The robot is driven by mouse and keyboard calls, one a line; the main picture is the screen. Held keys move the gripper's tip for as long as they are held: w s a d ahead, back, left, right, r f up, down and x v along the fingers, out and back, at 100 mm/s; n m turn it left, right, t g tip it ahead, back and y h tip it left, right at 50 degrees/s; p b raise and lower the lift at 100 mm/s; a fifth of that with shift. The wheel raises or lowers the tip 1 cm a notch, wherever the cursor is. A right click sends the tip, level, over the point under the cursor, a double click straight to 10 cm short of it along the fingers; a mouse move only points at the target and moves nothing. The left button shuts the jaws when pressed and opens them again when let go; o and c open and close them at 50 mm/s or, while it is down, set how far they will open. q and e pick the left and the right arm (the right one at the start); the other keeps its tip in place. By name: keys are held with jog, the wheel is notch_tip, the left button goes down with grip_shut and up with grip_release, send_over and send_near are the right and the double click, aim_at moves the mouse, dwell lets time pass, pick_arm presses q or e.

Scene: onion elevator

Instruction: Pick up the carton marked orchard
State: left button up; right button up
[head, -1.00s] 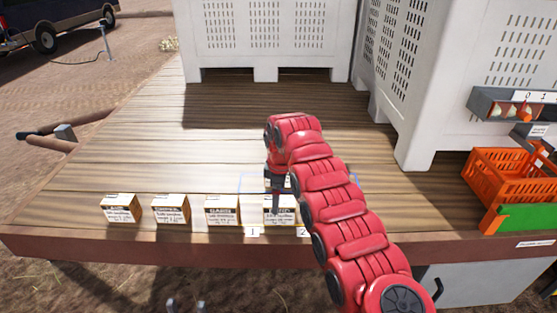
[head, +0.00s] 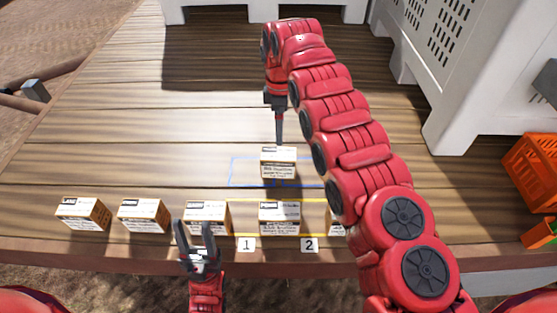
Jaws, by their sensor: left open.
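Several small white-and-brown cartons stand in a row along the table's front edge: a far-left one (head: 82,214), a second (head: 143,215), a third (head: 206,216), a fourth (head: 279,217) and one mostly hidden behind my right arm (head: 336,218). Another carton (head: 278,163) stands farther back, inside a blue outline. The labels are too small to read, so I cannot tell which is marked orchard. My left gripper (head: 195,232) is open and empty, in front of the third carton and overlapping its lower part in view. My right gripper (head: 279,142) points down at the back carton's top edge; its fingers show edge-on.
Number tags 1 (head: 246,245) and 2 (head: 309,245) sit at the front edge of the wooden table (head: 120,130). The table's left and middle are clear.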

jog(key=b, duration=0.5)
send_over(279, 153)
jog(key=f, duration=0.6)
jog(key=shift+s+d+f, duration=0.15)
jog(key=shift+s+f, duration=0.05)
jog(key=f, duration=0.1)
jog(key=f+b, duration=0.1)
jog(key=f, duration=0.2)
jog(key=shift+w, duration=0.3)
jog(key=shift+s+f, duration=0.15)
jog(key=shift+f, duration=0.2)
jog(key=f, duration=0.4)
jog(key=shift+a, duration=0.25)
jog(key=shift+f, duration=0.3)
jog(key=shift+r, duration=0.1)
jog(key=c, duration=0.4)
grip_shut()
